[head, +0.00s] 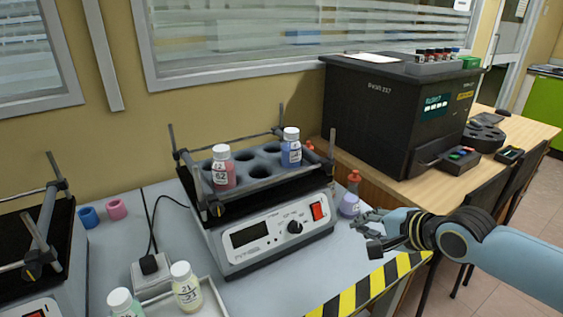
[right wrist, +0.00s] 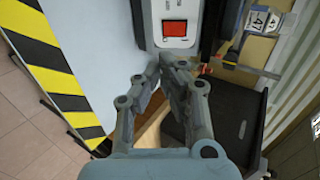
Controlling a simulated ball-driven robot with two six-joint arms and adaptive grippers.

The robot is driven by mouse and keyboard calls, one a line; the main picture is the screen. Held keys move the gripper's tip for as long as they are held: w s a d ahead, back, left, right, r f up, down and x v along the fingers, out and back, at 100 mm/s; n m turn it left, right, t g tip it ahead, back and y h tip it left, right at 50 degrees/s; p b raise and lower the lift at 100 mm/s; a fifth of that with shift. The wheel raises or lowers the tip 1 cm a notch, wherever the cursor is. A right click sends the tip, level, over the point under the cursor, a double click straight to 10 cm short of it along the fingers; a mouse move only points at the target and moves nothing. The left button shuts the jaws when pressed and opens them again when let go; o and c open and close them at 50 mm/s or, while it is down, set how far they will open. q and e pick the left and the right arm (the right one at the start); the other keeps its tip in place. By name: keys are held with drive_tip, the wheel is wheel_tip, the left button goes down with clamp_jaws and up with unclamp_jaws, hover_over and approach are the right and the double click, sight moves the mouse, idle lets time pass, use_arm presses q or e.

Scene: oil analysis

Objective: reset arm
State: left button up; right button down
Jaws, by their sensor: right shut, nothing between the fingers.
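My right gripper (head: 372,232) reaches in from the right in the head view, above the table near the striped edge. Its fingers are shut and hold nothing. In the right wrist view the shut fingers (right wrist: 172,62) point toward the shaker's red switch (right wrist: 175,28), apart from it. The shaker (head: 268,235) stands on the grey table with a black rack on top. The rack holds a red bottle (head: 223,170) and a blue bottle (head: 291,150), both upright. My left gripper does not show in the head view.
A purple bottle with a red cap (head: 350,198) stands right of the shaker. A black analyser (head: 390,115) sits on the wooden table behind. White-capped bottles (head: 186,290) stand in a tray at the front. A second device (head: 40,245) is at left. Black-yellow tape (head: 370,288) marks the edge.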

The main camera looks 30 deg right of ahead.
drive_tip(key=s+a+n+g, duration=0.4)
drive_tip(key=s+a+n, duration=0.5)
drive_tip(key=n, duration=0.1)
drive_tip(key=s+a+r+n+g+h, duration=0.1)
drive_tip(key=s+r+n+g, duration=0.1)
drive_tip(key=s+r+n, duration=0.3)
drive_tip(key=s+a+r+n+g+h, duration=0.1)
drive_tip(key=s+n+g, duration=0.15)
drive_tip(key=s, duration=0.45)
wheel_tip(320, 180, down, 29)
drive_tip(key=s+d+b, duration=0.1)
drive_tip(key=d+b, duration=0.1)
drive_tip(key=b, duration=0.2)
drive_tip(key=s+d+f+g+b, duration=0.1)
drive_tip(key=s+f+b, duration=0.3)
drive_tip(key=s+f, duration=1.5)
wheel_tip(320, 180, down, 2)
drive_tip(key=shift+d+f+g, duration=0.2)
drive_tip(key=shift+g, duration=0.15)
drive_tip(key=shift+s, duration=0.1)
